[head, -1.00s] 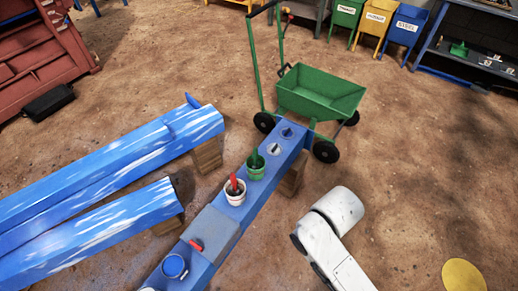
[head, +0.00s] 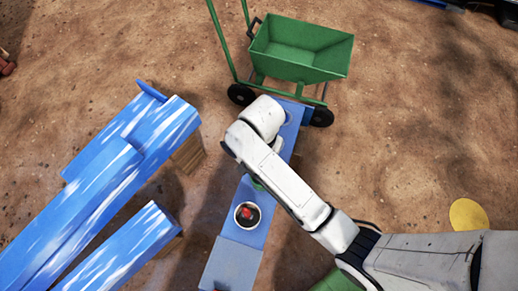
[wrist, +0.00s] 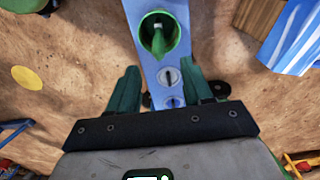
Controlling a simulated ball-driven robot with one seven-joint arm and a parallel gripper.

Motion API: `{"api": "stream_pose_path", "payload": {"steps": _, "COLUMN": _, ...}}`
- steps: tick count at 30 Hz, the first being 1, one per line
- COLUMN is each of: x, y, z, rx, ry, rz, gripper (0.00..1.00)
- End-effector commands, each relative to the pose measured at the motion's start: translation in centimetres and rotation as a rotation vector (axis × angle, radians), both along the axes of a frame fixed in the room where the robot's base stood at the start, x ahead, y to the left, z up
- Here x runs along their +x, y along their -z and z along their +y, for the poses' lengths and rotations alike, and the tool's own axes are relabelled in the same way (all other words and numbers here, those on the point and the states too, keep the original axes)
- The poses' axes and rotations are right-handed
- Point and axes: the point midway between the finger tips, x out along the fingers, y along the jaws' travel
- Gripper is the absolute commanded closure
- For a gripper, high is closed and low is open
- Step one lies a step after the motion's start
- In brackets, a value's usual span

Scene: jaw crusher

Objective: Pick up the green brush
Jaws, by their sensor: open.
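The green brush (wrist: 158,42) stands in a green pot (wrist: 172,22) on a narrow blue beam (wrist: 145,75), at the top centre of the wrist view. In the head view my arm hides the brush; only a bit of the green pot (head: 257,184) shows beside it. My gripper (wrist: 160,74) is open and empty, its two dark green fingers on either side of the beam in the wrist view. The pot lies ahead of the fingertips, apart from them. In the head view the gripper is hidden under my white arm.
A white pot with a red item (head: 247,215) stands on the beam near the green pot. A green cart (head: 300,48) stands at the beam's far end. Blue-and-white beams (head: 120,160) lie to the left. Round fittings (wrist: 168,77) sit on the beam.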

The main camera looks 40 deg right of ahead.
Motion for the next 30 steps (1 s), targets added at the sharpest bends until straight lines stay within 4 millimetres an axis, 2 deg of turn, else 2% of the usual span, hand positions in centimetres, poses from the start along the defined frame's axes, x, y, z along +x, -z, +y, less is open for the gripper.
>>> {"api": "stream_pose_path", "payload": {"steps": 9, "x": 0.0, "y": 4.5, "z": 0.0, "rx": 0.000, "ry": 0.000, "rz": 0.001, "gripper": 0.50}}
{"api": "stream_pose_path", "payload": {"steps": 16, "x": -0.1, "y": 6.0, "z": -0.1, "rx": 0.000, "ry": -0.001, "rz": 0.002, "gripper": 0.50}}
{"api": "stream_pose_path", "payload": {"steps": 24, "x": -0.1, "y": 9.7, "z": -0.3, "rx": 0.000, "ry": -0.002, "rz": 0.002, "gripper": 0.50}}
{"api": "stream_pose_path", "payload": {"steps": 30, "x": -0.1, "y": 10.5, "z": -0.4, "rx": 0.000, "ry": -0.001, "rz": 0.000, "gripper": 0.50}}
